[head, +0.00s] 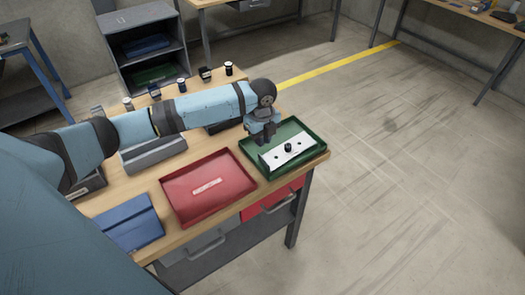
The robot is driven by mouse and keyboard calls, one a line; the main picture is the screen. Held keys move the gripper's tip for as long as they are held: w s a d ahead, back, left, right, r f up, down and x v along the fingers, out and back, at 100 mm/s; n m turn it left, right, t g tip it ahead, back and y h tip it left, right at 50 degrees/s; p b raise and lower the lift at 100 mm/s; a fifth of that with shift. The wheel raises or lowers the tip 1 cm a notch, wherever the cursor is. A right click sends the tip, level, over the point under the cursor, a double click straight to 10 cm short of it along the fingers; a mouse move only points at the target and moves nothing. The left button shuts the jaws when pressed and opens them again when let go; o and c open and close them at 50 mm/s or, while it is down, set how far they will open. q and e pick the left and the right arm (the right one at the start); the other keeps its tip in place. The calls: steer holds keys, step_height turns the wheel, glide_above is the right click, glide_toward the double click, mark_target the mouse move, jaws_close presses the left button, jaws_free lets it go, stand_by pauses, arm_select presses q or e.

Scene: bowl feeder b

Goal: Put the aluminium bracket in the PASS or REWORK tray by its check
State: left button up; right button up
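A pale, flat plate with dark holes, apparently the aluminium bracket (300,144), lies in the green tray (318,158) at the right end of the bench. A small dark knob-like piece (288,148) shows at its middle. The red tray (173,200) stands to the left of the green one and holds only a pale label (207,186), too small to read. My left gripper (266,138) points down at the back left of the green tray, close to the plate's left end. Its fingers are too small to tell open from shut. My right gripper is not in view.
A blue flat item (130,228) lies left of the red tray. Grey bins (153,156) and several small dark-and-white parts (205,74) stand along the back of the bench (180,150). A grey shelf (145,45) stands behind. The floor at right is clear.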

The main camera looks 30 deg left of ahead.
arm_select(q)
step_height(320, 180, up, 4)
steer(key=s+d+f+n+t+h, duration=0.3)
steer(key=s+d+f+n, duration=0.15)
steer(key=d+f, duration=0.35)
steer(key=s+d+f+n+t+h, duration=0.2)
steer(key=s+d+f+n+t, duration=0.15)
steer(key=s+d+f, duration=0.4)
steer(key=s+f+n+t, duration=0.1)
steer(key=s+n+t, duration=0.1)
steer(key=s+n, duration=0.3)
steer(key=s+a+f+n+t+y, duration=0.1)
steer(key=s+f+n+t, duration=0.1)
steer(key=s+n, duration=0.4)
steer(key=s, duration=0.2)
steer(key=shift+s+y, duration=0.3)
steer(key=shift+s, duration=0.1)
steer(key=shift+f+t, duration=0.1)
steer(key=shift+t, duration=0.15)
step_height(320, 180, up, 3)
steer(key=p, duration=0.3)
steer(key=shift+a, duration=0.15)
